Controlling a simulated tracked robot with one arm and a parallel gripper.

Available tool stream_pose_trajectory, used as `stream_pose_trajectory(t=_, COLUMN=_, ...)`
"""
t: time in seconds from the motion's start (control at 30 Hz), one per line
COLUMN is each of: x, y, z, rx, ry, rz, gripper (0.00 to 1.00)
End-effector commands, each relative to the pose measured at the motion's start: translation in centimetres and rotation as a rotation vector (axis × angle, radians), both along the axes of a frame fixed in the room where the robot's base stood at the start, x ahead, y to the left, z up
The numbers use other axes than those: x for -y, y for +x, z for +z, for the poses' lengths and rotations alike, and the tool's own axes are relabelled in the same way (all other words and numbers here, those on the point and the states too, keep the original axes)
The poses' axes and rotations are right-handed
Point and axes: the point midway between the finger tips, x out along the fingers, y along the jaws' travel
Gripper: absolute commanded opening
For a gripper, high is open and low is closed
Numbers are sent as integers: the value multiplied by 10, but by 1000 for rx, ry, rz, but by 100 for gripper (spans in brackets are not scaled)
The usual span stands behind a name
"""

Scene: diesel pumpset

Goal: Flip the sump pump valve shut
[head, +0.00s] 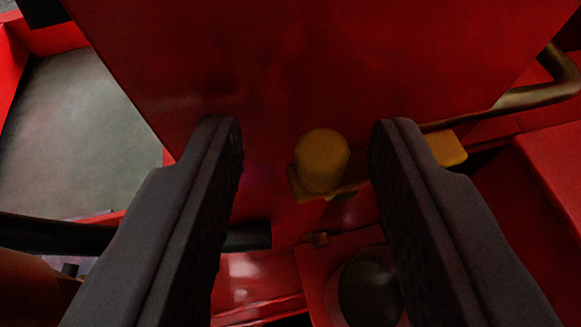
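My gripper (305,145) is open, with its two dark grey fingers reaching forward from the bottom of the head view. A yellow valve lever (322,160), which appears to be the sump pump valve's handle, shows between the fingers. It has a rounded knob at its left end and a flat bar that runs right. The right finger hides the middle of the bar, and its yellow end (446,148) shows beyond that finger. The knob looks apart from both fingers. The valve body under the bar is mostly hidden in shadow.
A large red panel (330,60) stands right behind the lever. A brownish metal pipe (530,95) bends in from the right. A black rod or hose (55,235) passes behind the left finger. Below is a dark round fitting (370,292). A grey floor area (75,135) lies at left.

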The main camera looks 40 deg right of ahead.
Motion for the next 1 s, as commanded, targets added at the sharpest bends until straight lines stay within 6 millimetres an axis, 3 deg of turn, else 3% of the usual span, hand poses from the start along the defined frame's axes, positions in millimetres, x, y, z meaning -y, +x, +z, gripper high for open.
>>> stream_pose_trajectory(t=0.27, x=-11, y=-12, z=7, rx=-1, ry=3, rz=-4, gripper=36)
stream_pose_trajectory(t=1.0, x=-79, y=-71, z=44, rx=-2, ry=2, rz=1, gripper=36)
